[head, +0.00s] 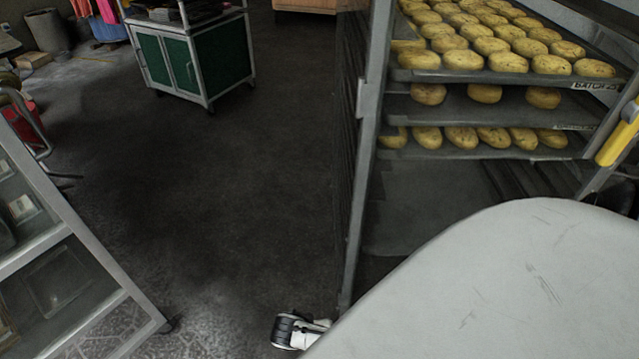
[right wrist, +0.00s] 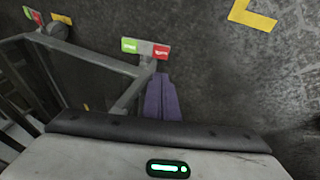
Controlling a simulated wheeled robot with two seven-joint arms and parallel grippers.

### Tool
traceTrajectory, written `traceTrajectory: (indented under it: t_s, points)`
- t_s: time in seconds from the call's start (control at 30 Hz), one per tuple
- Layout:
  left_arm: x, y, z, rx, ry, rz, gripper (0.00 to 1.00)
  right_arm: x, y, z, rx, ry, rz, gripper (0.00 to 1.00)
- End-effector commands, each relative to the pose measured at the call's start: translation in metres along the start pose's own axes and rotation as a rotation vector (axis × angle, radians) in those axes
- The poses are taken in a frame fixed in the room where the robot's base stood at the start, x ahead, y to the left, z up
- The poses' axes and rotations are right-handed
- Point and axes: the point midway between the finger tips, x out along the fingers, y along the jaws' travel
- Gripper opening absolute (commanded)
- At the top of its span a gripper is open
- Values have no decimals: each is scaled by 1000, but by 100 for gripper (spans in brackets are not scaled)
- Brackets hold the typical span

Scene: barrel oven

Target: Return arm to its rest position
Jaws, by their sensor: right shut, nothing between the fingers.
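In the right wrist view my right gripper (right wrist: 162,82) shows as two dark purple fingers side by side. They are shut against each other, with nothing between them. They point at a dark floor (right wrist: 215,100), and a grey metal frame (right wrist: 90,58) stands beyond and to their left. I cannot tell how far the fingers are from the frame. My left gripper is in neither view.
In the head view a tray rack (head: 362,130) with several yellow loaves stands on the right. A glass-sided grey case (head: 85,265) is at lower left. A green cabinet (head: 195,65) stands farther back. The floor (head: 215,190) between is clear. Yellow tape (right wrist: 250,15) marks the floor.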

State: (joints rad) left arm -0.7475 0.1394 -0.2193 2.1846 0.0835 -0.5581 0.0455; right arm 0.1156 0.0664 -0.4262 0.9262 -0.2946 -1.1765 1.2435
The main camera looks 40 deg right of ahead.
Motion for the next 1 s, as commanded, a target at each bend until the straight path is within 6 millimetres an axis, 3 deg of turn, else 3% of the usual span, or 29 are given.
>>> traceTrajectory:
  t_s: [0.13,0.77,0.87,1.0]
  points:
    - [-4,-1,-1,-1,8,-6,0,-9,0,0,1,0,0,0]
    - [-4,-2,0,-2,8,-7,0,-9,-1,0,-2,-1,-3,0]
    - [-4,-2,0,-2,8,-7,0,-16,-3,4,-23,-11,-24,0]
    - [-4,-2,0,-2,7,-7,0,-43,-5,14,-110,-38,-100,0]
